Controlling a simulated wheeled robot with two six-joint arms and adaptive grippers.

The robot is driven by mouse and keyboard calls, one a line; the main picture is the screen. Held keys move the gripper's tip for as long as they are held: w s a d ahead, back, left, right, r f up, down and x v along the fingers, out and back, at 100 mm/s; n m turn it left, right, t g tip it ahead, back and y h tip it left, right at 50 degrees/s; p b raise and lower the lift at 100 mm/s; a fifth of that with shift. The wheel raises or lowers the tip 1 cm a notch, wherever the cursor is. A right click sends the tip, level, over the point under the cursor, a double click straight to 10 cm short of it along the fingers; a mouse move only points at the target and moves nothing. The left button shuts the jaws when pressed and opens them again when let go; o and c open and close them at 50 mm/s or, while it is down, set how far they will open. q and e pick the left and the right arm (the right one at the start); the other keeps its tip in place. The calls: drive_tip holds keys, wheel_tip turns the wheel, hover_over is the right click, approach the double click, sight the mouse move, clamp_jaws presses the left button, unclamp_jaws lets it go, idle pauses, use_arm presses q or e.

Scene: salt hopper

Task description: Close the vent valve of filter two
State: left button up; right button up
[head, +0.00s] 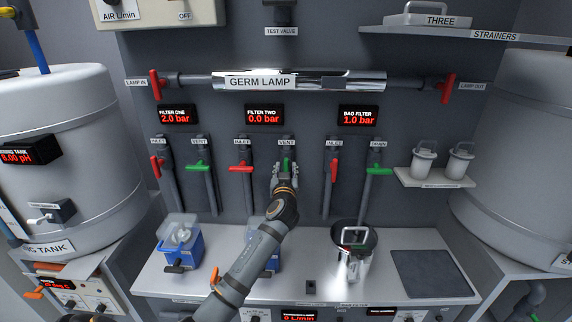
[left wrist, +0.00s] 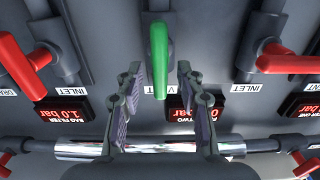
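The filter two vent valve has a green lever handle (head: 286,163) below the VENT label on the back wall. In the left wrist view the green handle (left wrist: 159,60) lies in line with its pipe. My left gripper (head: 285,172) is at this valve. In the left wrist view my left gripper (left wrist: 160,75) is open, with one finger on each side of the handle and visible gaps between. The filter two display (head: 264,115) reads 0.0 bar. My right gripper is not in view.
The red filter two inlet handle (head: 241,168) is to the left, turned crosswise. The red bag filter inlet handle (head: 334,168) is to the right, along its pipe. The germ lamp tube (head: 350,82) runs above.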

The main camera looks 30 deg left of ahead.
use_arm(q)
drive_tip(key=shift+x, duration=0.85)
clamp_jaws()
